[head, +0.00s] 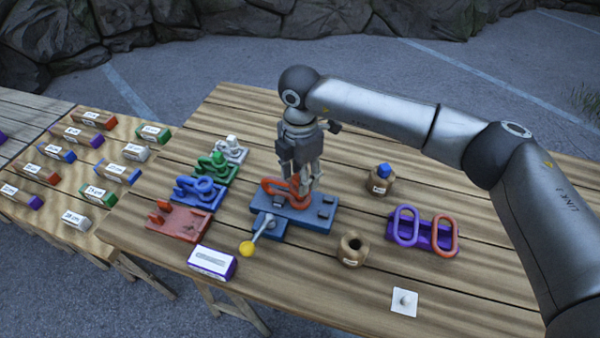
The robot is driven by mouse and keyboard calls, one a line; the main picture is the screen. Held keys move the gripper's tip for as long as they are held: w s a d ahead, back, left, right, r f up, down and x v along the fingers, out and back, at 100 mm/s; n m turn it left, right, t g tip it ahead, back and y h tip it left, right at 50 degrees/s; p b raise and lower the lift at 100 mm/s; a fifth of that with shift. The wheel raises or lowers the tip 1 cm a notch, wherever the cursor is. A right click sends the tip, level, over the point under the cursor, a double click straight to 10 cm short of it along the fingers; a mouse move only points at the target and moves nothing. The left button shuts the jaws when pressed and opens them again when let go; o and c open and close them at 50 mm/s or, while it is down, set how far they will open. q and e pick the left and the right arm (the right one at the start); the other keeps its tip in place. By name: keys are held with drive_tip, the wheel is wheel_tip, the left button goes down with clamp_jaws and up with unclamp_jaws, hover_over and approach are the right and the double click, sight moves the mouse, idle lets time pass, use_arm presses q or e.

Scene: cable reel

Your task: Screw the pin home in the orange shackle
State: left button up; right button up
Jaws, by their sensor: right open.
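The orange shackle (271,184) sits in the blue fixture (298,211) near the middle of the table. My right gripper (300,187) points down at the shackle from above, with its fingers spread at the shackle's right part. The fingers cover part of the shackle. I cannot make out the pin or whether the fingers touch it. My left gripper is not in view.
A lever with a yellow knob (247,249) sticks out in front of the fixture. Left stand red (178,222), blue (199,194), green and white holders. Right are wooden pots (352,248), a purple rack (424,238) with rings, and a white card (404,302). Front right is clear.

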drive_tip(key=o, duration=0.6)
drive_tip(key=shift+c, duration=0.2)
